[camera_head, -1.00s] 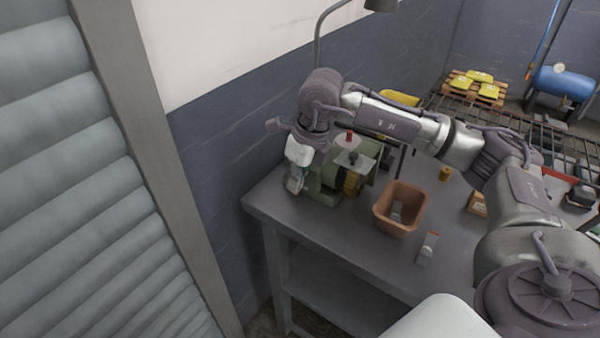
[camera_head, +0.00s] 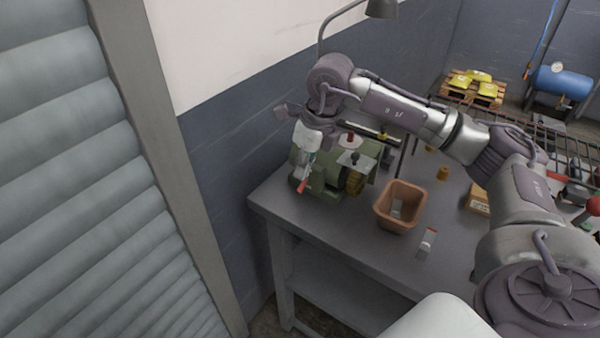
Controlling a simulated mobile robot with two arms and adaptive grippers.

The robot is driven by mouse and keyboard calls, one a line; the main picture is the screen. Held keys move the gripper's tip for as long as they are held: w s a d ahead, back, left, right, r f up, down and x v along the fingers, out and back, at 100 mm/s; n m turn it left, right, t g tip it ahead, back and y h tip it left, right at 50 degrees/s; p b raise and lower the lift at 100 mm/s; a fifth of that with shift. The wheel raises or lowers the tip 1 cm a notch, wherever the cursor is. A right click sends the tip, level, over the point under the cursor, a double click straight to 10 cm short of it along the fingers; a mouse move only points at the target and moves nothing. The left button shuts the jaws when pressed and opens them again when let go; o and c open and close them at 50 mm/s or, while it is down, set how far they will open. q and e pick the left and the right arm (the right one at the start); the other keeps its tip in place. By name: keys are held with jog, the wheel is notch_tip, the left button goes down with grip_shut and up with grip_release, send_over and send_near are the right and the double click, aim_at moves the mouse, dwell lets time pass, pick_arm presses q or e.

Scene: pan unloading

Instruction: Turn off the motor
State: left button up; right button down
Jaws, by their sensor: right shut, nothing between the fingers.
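The motor (camera_head: 327,187) is a green machine on the left end of the grey table, with a yellow-brown wheel (camera_head: 354,183) on its right side. My right gripper (camera_head: 305,168) points down at the machine's left front side, close against it. The gripper is shut with nothing held, and its fingertips are small and hard to make out. A small red part (camera_head: 303,186) shows just below the fingers; I cannot tell whether they touch it. No switch can be clearly made out. My left gripper is not in view.
A brown open bin (camera_head: 400,207) stands right of the machine, with a small grey-white box (camera_head: 427,243) before it. A lamp (camera_head: 381,9) hangs above, and a wall (camera_head: 222,165) rises behind. The table's front (camera_head: 345,238) is clear.

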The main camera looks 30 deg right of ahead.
pick_arm(q)
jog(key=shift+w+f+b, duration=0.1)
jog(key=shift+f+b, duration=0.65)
jog(key=shift+b, duration=0.05)
pick_arm(e)
jog(key=s+a+r, duration=0.3)
jog(key=r, duration=0.5)
jog(key=shift+s+a+r, duration=0.35)
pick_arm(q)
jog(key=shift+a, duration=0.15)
pick_arm(e)
jog(key=shift+a, duration=0.1)
